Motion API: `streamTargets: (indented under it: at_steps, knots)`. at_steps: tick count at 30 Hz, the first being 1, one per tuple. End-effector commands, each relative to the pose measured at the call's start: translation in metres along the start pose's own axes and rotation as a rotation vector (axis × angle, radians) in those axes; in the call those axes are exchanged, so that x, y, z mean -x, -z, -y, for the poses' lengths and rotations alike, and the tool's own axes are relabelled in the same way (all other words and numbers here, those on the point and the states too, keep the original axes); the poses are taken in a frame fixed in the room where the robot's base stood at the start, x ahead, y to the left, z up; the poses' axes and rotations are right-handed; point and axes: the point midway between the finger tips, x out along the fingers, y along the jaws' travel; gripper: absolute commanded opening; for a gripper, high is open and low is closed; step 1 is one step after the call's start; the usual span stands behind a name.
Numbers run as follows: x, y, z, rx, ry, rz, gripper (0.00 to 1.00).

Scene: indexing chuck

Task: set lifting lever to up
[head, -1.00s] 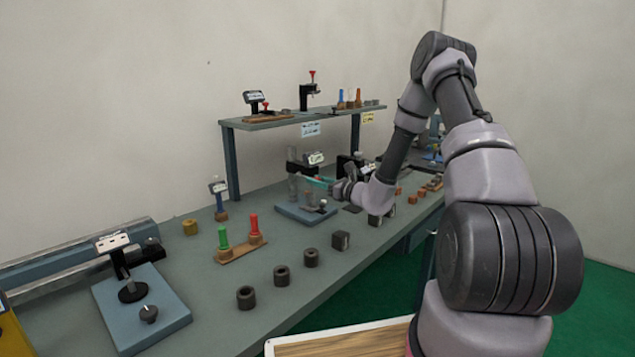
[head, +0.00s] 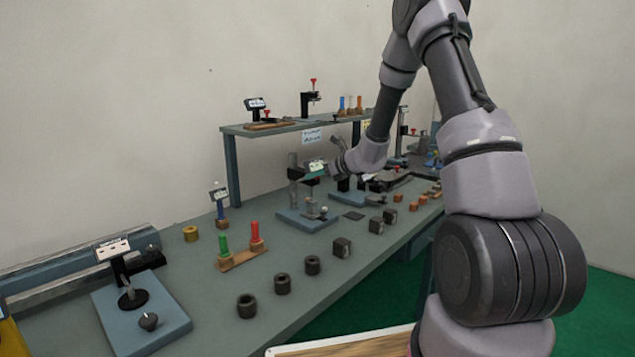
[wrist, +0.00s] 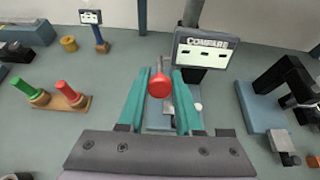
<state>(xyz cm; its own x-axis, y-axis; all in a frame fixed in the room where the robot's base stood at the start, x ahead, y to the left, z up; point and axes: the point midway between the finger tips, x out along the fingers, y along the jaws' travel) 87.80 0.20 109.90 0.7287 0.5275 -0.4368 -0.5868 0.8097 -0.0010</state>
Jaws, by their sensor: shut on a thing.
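The lifting lever shows as a red ball knob (wrist: 160,86) on a thin grey rod in the wrist view. My gripper (wrist: 159,75) has its two teal fingers on either side of the knob and is shut on it. The knob belongs to a comparator stand with a "COMPARE" sign (wrist: 206,45) just to the right. In the head view, my gripper (head: 314,175) is at this stand, in front of its column, above its blue base (head: 290,216). The knob cannot be made out there, and the lever's exact angle is hard to tell.
A wooden rack with green and red handled gauges (head: 240,258) stands left of the stand. Several dark rings and blocks (head: 282,284) line the bench front. Another blue-based stand (wrist: 262,107) is close on the right. A shelf (head: 285,128) rises behind.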

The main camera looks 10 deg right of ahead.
Motion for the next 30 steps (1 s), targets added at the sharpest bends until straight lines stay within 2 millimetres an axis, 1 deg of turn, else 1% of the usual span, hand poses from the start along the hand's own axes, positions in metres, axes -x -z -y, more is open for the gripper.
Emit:
streamTargets:
  at_steps: [1, 6, 12, 28, 29, 30]
  knots:
    - [0.000, -0.006, 0.001, 0.005, 0.002, -0.022, 0.00]
    - [-0.001, -0.013, 0.001, 0.004, 0.002, -0.102, 0.00]
    - [-0.002, -0.017, 0.001, 0.001, 0.002, -0.159, 0.00]
    - [-0.002, -0.019, 0.001, 0.000, 0.001, -0.184, 0.00]
    - [-0.002, -0.019, 0.001, 0.000, 0.001, -0.184, 0.37]
    - [-0.002, -0.019, 0.001, 0.000, 0.001, -0.184, 0.53]
